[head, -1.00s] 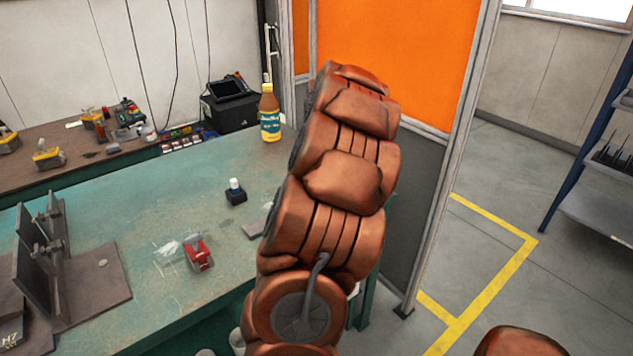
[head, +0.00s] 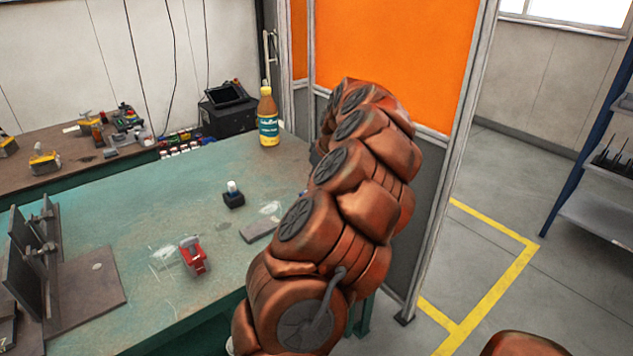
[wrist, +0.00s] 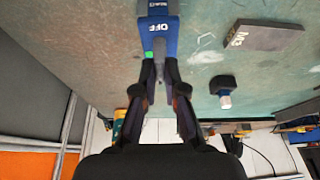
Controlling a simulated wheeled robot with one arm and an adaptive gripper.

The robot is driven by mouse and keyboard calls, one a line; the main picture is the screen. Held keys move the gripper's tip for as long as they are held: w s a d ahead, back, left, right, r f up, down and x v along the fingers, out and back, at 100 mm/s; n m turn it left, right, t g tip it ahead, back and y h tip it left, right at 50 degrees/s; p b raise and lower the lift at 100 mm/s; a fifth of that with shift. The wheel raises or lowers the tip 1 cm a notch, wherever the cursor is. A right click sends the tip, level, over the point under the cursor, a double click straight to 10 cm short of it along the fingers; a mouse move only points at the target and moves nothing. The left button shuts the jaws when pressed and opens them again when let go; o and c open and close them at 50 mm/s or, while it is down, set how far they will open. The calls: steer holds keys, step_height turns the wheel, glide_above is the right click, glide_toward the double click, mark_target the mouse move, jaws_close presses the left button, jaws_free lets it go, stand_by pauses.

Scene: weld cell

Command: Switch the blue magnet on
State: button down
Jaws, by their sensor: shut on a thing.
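The blue magnet (wrist: 160,36) lies at the top centre of the wrist view. It is a blue body with "OFF" in white letters, a pale label above that and a small green mark at its lower left. My gripper (wrist: 160,84) is at its lower end, the fingers close together around a narrow dark part there, which looks like its lever. The fingers partly hide this part. In the head view my arm covers the gripper and I cannot make out the blue magnet.
A grey plate marked M3 (wrist: 262,38) and a dark block with a white-and-blue cap (wrist: 222,88) are close by. On the green table (head: 130,210) are a red device (head: 194,257), a bottle (head: 268,118) and a steel fixture (head: 35,250) at left. An orange screen (head: 395,60) stands behind my arm.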

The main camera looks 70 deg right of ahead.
steer(key=shift+r, duration=0.1)
steer(key=c, duration=1.2)
jaws_free()
steer(key=shift+c, duration=0.2)
steer(key=v, duration=1.2)
